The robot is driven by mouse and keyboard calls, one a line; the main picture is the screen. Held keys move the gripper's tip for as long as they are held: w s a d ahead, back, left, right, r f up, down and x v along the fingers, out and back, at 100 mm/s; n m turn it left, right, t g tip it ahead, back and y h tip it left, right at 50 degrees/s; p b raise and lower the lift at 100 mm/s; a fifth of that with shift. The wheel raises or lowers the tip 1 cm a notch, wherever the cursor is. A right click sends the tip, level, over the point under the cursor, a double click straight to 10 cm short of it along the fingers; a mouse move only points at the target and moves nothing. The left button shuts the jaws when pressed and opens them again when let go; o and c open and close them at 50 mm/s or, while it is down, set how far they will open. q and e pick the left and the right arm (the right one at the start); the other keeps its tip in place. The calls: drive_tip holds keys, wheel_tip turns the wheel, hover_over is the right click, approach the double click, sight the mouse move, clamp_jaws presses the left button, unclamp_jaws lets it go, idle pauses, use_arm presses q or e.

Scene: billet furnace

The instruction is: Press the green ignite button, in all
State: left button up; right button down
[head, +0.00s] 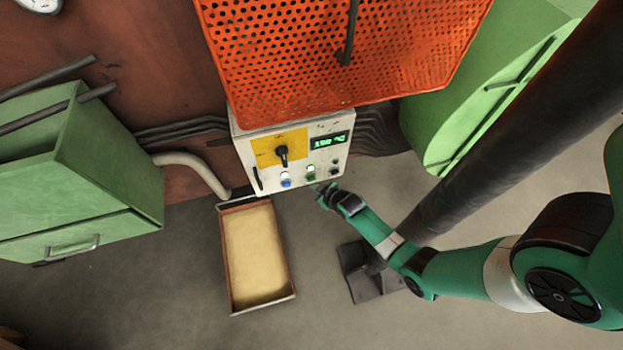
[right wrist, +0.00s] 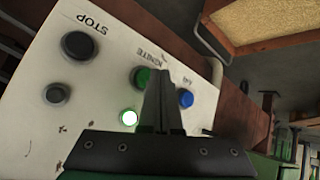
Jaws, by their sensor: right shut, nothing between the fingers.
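The green ignite button (right wrist: 141,77) is on the pale control panel (right wrist: 30,120), beside the printed word IGNITE. In the head view the green button (head: 311,177) sits low on the panel, just above my right gripper (head: 320,188). My right gripper (right wrist: 160,72) is shut and empty. In the right wrist view its fingertips overlap the right side of the green button. I cannot tell whether they touch it. A lit lamp (right wrist: 128,117) glows green-white beside the button. My left gripper is not in view.
A blue button (right wrist: 186,98) lies close beside the fingers, and a dark STOP button (right wrist: 78,45) lies farther left. The panel has a black rotary knob (head: 282,155) and a green display (head: 328,141). An orange perforated guard (head: 330,60) overhangs it. A sand-filled tray (head: 226,260) lies below.

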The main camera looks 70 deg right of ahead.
drive_tip(key=s+a+p, duration=0.1)
drive_tip(key=a, duration=0.1)
drive_tip(key=s+a+p, duration=0.1)
drive_tip(key=s+a, duration=0.1)
drive_tip(key=shift+s, duration=0.1)
idle(0.3)
drive_tip(key=shift+d, duration=0.1)
idle(0.7)
